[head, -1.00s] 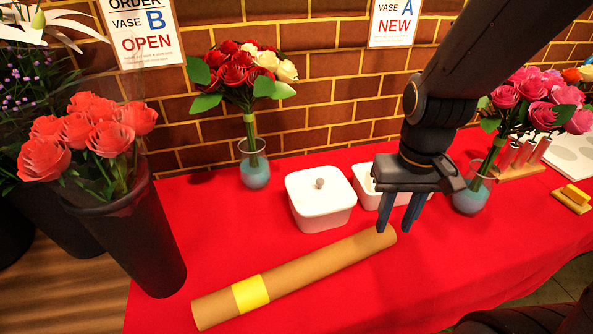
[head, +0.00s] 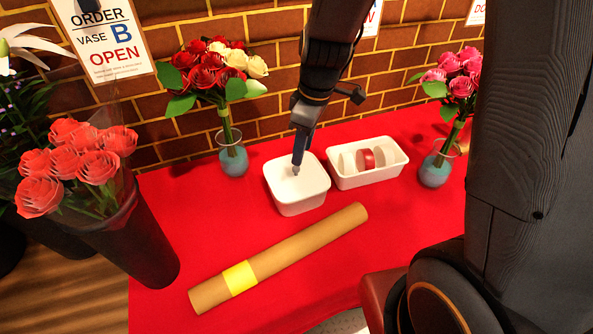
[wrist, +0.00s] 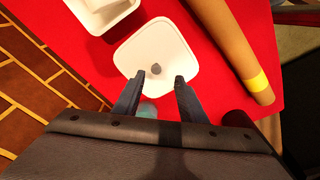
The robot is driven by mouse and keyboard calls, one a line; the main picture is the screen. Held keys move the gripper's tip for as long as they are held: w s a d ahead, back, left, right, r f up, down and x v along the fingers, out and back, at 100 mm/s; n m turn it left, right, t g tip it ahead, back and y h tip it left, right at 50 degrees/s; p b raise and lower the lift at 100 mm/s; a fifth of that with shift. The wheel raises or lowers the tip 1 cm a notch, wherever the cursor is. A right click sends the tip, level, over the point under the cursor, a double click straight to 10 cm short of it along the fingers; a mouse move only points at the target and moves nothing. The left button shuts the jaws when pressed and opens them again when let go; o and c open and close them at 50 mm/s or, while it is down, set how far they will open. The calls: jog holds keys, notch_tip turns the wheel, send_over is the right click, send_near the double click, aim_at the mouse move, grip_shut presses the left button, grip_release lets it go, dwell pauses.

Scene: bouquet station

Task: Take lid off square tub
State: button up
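The square tub (head: 298,203) is white with rounded corners and stands on the red tablecloth. Its white lid (head: 315,176) is on it, with a small grey knob (head: 296,170) in the middle. My gripper (head: 297,160) points down over the lid, its fingertips close to the knob. In the wrist view, my gripper (wrist: 160,78) is open, one finger to each side of the knob (wrist: 156,69), with gaps between. The lid (wrist: 150,45) lies flat beneath. I cannot tell whether the fingertips are level with the knob.
A white rectangular tub (head: 367,177) with a red roll stands open just right. A brown tube (head: 300,248) with a yellow band lies in front. Flower vases stand behind left (head: 233,158) and right (head: 435,170). A dark bucket of roses (head: 130,240) stands left.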

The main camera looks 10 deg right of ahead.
aim_at(298, 168)
jog(key=shift+w+a+f+p, duration=0.15)
jog(key=shift+w+f+p, duration=0.15)
jog(key=shift+f, duration=0.9)
jog(key=shift+w+a+f+p, duration=0.2)
jog(key=shift+f+p, duration=0.05)
jog(key=shift+f, duration=0.95)
jog(key=shift+w+a+f+p, duration=0.15)
jog(key=shift+w+f+p, duration=0.15)
jog(key=shift+f, duration=0.9)
grip_shut()
